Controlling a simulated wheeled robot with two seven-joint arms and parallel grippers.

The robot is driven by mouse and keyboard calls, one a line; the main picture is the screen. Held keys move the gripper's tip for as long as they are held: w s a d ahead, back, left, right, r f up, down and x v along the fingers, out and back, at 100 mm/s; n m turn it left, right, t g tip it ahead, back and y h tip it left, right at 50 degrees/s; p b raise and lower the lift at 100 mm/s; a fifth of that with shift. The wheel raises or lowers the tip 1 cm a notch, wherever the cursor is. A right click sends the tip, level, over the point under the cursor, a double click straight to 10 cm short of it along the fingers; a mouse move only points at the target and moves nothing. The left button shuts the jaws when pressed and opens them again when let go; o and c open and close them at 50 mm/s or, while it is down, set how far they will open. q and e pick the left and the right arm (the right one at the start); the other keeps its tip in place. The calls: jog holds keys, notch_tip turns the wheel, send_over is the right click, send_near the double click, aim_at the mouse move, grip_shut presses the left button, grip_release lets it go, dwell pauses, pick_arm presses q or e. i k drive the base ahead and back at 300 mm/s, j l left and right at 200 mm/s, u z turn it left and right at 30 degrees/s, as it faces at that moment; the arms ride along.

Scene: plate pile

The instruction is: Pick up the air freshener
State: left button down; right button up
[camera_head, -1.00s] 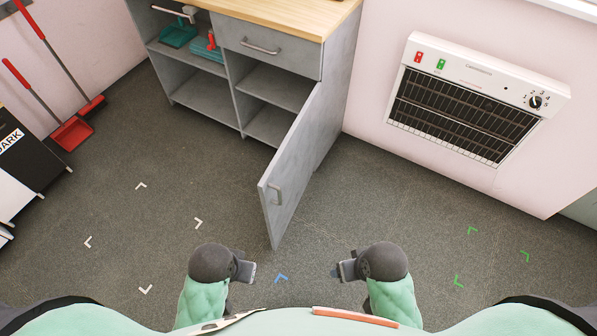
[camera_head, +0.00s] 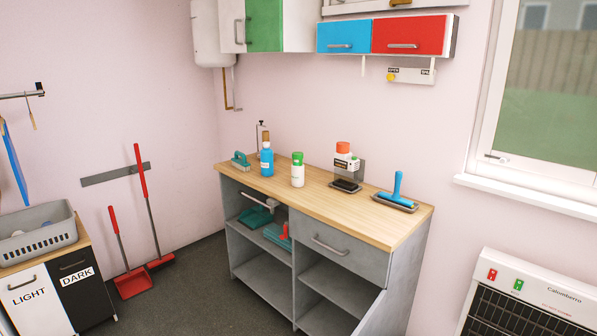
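No object is clearly readable as the air freshener. Candidates stand upright on the wooden counter (camera_head: 300,205): a white bottle with a green cap (camera_head: 297,175), a blue bottle with an orange-brown cap (camera_head: 266,160), and a white container with an orange-red top (camera_head: 343,157) by a dark holder. I cannot tell which is the air freshener; the labels are too small to read. Neither of my grippers is in this view.
A teal brush (camera_head: 240,160) and a blue-handled scrubber (camera_head: 397,190) lie on the counter. Wall cupboards, blue (camera_head: 343,36) and red (camera_head: 408,35), hang above. A heater (camera_head: 530,300) is at the lower right.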

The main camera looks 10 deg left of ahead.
aim_at(297, 173)
jog(key=i+j+u, duration=0.15)
jog(key=u, duration=0.25)
jog(key=i+j+u, duration=0.1)
jog(key=u, duration=0.35)
jog(key=i+u, duration=0.5)
jog(key=u, duration=0.3)
jog(key=i+j+z, duration=0.15)
jog(key=i, duration=0.45)
